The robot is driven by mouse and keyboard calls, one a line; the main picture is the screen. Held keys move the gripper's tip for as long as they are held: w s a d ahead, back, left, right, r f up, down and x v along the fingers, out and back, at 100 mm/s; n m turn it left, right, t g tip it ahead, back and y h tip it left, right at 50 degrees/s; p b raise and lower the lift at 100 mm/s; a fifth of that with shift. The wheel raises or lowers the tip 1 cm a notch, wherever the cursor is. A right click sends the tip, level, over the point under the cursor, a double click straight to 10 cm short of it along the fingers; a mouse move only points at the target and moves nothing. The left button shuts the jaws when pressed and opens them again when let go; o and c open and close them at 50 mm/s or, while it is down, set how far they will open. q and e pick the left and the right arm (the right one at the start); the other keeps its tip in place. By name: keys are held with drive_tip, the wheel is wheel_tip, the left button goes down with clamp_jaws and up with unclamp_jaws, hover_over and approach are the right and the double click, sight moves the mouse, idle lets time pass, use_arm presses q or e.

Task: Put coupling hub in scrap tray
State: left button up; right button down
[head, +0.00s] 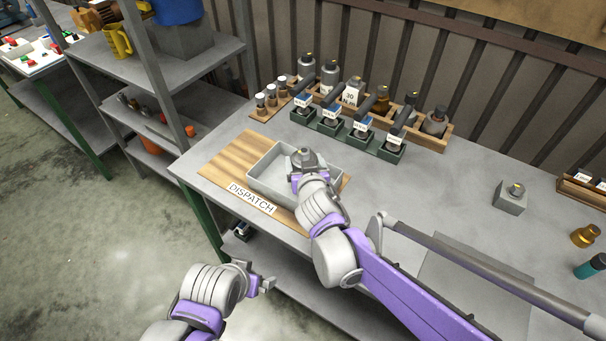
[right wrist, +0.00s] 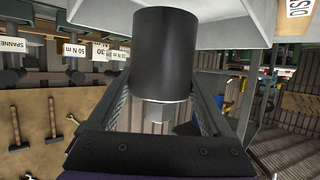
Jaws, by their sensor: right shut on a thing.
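The coupling hub (head: 303,158) shows in the head view as a dark grey round part at the tip of my right gripper (head: 297,177). In the right wrist view the hub (right wrist: 164,52) is a dark cylinder with a paler, narrower end, between the two fingers of the right gripper (right wrist: 165,105). The gripper is shut on it. In the head view both are over a shallow grey tray (head: 265,185); I cannot tell whether the hub touches the tray floor. No scrap label shows on the tray. My left gripper (head: 260,283) is empty and looks open, below the table's front edge.
The tray is on a wooden board (head: 222,165) marked DISPATCH. Behind it stand several torque tools in dark green holders (head: 331,140) and a wooden rack of bottles (head: 432,142). A grey block (head: 510,197) stands to the right, with clear table between.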

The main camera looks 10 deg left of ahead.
drive_tip(key=shift+w+f+b, duration=0.1)
drive_tip(key=shift+f+b, duration=0.2)
drive_tip(key=shift+f, duration=1.95)
drive_tip(key=shift+f, duration=0.15)
unclamp_jaws()
drive_tip(key=shift+r, duration=0.25)
drive_tip(key=p+v, duration=0.1)
drive_tip(key=v, duration=1.1)
drive_tip(key=shift+f, duration=0.1)
